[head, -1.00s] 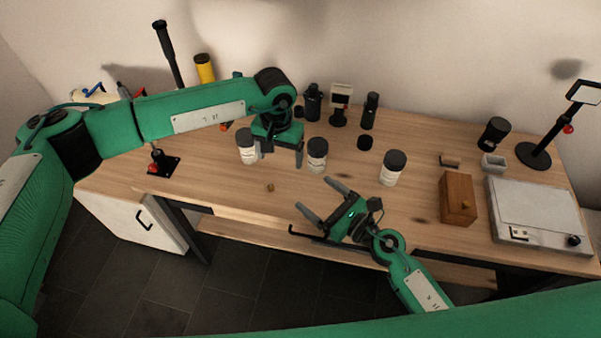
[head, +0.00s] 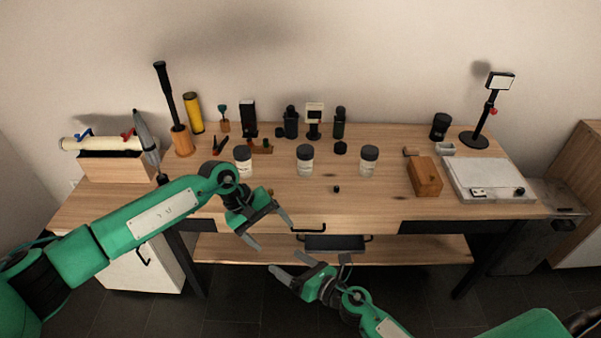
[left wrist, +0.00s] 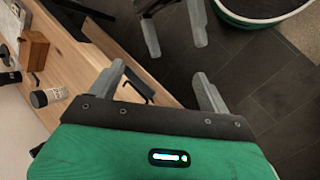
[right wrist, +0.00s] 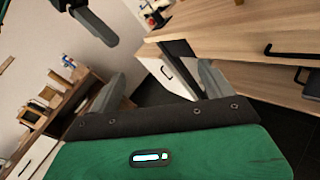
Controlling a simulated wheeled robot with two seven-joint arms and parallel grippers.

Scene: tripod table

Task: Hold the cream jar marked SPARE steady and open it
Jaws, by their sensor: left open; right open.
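Three cream jars with dark lids on stand upright in a row on the table: a left jar (head: 243,164), a middle jar (head: 305,164) and a right jar (head: 368,165). Their labels are too small to read, so I cannot tell which is marked SPARE. My left gripper (head: 271,236) is open and empty, at the table's front edge, nearer me than the jars. My right gripper (head: 306,266) is open and empty, lower, in front of the table. In the left wrist view, one dark-lidded jar (left wrist: 47,97) shows at the left, away from the fingers.
A wooden box (head: 424,177) and a pale flat device (head: 487,181) are at the right. A small dark object (head: 337,189) lies in front of the jars. Several dark bottles and stands line the back. A black drawer handle (head: 309,229) juts from the front edge.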

